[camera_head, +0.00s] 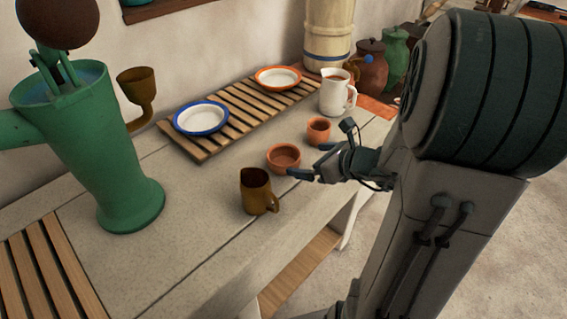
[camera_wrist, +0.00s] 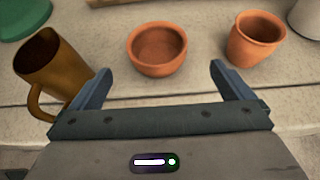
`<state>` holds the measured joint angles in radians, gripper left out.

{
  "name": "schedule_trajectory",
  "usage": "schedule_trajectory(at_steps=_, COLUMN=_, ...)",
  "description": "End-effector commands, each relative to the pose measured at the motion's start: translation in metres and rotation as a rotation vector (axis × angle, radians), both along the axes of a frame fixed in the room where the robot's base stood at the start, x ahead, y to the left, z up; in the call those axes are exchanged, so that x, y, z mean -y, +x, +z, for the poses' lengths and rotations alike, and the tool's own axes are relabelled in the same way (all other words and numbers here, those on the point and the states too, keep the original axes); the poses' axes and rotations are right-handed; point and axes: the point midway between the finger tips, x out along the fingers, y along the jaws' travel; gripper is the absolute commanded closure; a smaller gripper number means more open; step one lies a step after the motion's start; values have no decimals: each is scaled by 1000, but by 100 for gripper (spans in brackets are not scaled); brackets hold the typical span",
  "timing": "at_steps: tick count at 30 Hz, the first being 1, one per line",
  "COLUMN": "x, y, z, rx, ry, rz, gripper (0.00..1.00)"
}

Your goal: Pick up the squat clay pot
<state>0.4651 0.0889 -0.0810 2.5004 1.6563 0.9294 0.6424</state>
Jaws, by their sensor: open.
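The squat clay pot (camera_head: 283,158) is a low, wide, orange-brown bowl-like pot standing upright on the pale counter. In the wrist view the squat clay pot (camera_wrist: 157,50) lies beyond my fingertips, roughly centred between them. My gripper (camera_head: 314,160) is open and empty, just to the right of the pot in the head view. In the wrist view my gripper (camera_wrist: 161,80) shows its two blue-grey fingers spread apart. I cannot tell whether a fingertip touches the pot.
A brown jug (camera_head: 257,192) stands near the left finger, and a taller clay cup (camera_head: 318,131) near the right one. A white pitcher (camera_head: 336,95), a slatted rack (camera_head: 228,120) with two plates and a green pump (camera_head: 112,160) stand farther off. The counter's front edge is close.

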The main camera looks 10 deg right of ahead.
Motion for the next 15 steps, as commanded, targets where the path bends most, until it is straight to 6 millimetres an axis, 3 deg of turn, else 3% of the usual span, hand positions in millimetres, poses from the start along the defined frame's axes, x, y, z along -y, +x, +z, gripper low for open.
schedule_trajectory(at_steps=6, x=-20, y=29, z=-20, rx=-1, ry=0, rz=4, gripper=0)
schedule_trajectory(at_steps=15, x=-35, y=47, z=-32, rx=-2, ry=-1, rz=6, gripper=0)
